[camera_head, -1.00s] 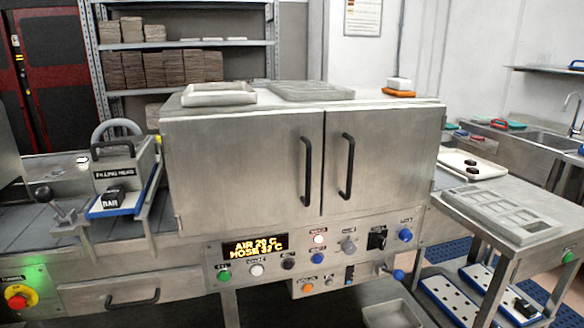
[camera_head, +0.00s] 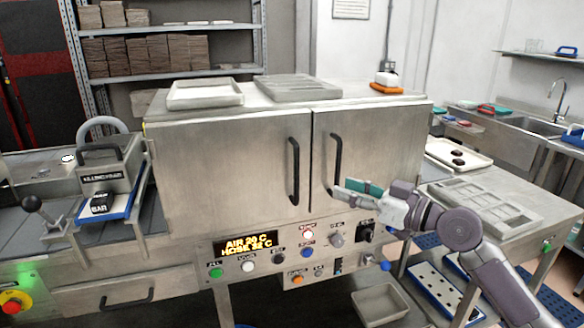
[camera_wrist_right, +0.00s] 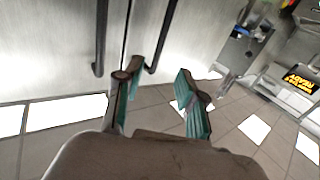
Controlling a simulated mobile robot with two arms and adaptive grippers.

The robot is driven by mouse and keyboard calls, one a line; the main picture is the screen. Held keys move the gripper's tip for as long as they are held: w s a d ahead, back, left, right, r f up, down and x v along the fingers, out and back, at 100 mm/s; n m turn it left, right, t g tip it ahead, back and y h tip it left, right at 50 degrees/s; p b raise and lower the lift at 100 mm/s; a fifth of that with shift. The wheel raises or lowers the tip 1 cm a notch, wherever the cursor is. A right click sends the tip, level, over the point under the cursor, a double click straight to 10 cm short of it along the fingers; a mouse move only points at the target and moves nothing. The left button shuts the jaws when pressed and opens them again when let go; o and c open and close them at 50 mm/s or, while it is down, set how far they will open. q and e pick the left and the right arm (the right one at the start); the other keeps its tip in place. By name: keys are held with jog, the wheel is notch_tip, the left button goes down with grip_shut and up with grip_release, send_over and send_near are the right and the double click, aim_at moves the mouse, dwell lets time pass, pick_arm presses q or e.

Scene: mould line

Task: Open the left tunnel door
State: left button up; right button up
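The steel cabinet has two closed doors. The left tunnel door (camera_head: 225,170) carries a black vertical handle (camera_head: 294,170) near the centre seam. The right door (camera_head: 375,145) has a matching handle (camera_head: 335,162) beside it. My right gripper (camera_head: 350,188) is in front of the right door, by the lower end of that handle. Its green-padded fingers stand apart and hold nothing; they also show open in the right wrist view (camera_wrist_right: 158,92). Two dark handles show beyond the fingers there; contact cannot be told. My left gripper is not in view.
Below the doors is a control panel with a lit display (camera_head: 247,245), buttons and knobs. Trays (camera_head: 205,95) lie on the cabinet top. A filling head unit (camera_head: 103,180) stands at left, a side table with a mould (camera_head: 485,205) at right.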

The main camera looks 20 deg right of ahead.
jog(key=p, duration=0.6)
send_over(296, 200)
jog(key=shift+w+d, duration=0.15)
jog(key=shift+w, duration=0.2)
grip_shut()
